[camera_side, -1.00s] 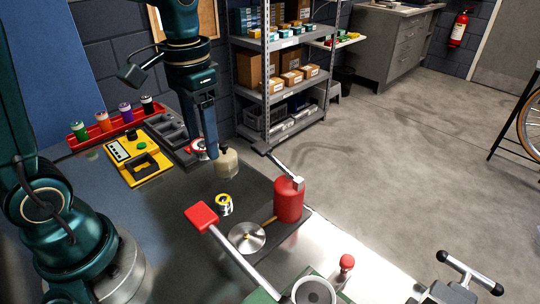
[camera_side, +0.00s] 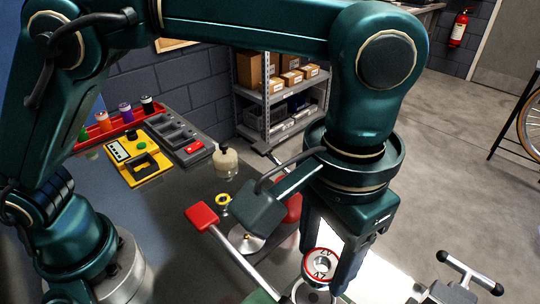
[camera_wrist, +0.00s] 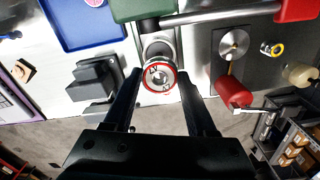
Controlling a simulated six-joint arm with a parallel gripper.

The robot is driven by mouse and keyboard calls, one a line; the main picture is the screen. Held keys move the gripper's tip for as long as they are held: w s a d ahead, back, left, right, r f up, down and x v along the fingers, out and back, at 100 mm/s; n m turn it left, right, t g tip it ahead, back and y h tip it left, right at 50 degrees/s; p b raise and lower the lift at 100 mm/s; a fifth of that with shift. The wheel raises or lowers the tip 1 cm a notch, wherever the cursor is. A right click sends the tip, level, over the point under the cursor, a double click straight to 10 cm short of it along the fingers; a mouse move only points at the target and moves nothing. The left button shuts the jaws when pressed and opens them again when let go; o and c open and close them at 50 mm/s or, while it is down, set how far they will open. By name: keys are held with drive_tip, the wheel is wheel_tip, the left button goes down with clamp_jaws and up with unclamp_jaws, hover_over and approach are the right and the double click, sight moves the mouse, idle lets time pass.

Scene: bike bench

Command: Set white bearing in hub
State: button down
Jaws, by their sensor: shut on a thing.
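The white bearing (camera_side: 321,264), with a red ring and dark marks on its face, is between the fingers of my gripper (camera_side: 332,268). The wrist view also shows the bearing (camera_wrist: 158,78) between both fingertips of the gripper (camera_wrist: 160,84). The hub (camera_wrist: 157,47) is a metal cylinder just beyond the bearing in the wrist view. In the side view the hub (camera_side: 312,296) shows at the bottom edge, directly below the bearing and partly hidden by it. I cannot tell whether the bearing touches the hub.
A red-handled lever (camera_side: 202,216) crosses near the hub. A yellow-ringed bearing (camera_side: 222,200), a silver disc (camera_wrist: 234,43) and a red can (camera_wrist: 234,92) stand nearby. A cream bottle (camera_side: 226,161) and grey tray (camera_side: 173,130) are farther back. A black-handled clamp (camera_side: 465,278) is at right.

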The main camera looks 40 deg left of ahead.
sight(313, 297)
drive_tip(key=shift+s+f, duration=0.1)
drive_tip(key=shift+f, duration=2.8)
drive_tip(key=shift+f, duration=0.45)
drive_tip(key=c, duration=0.5)
unclamp_jaws()
wheel_tip(313, 297, up, 11)
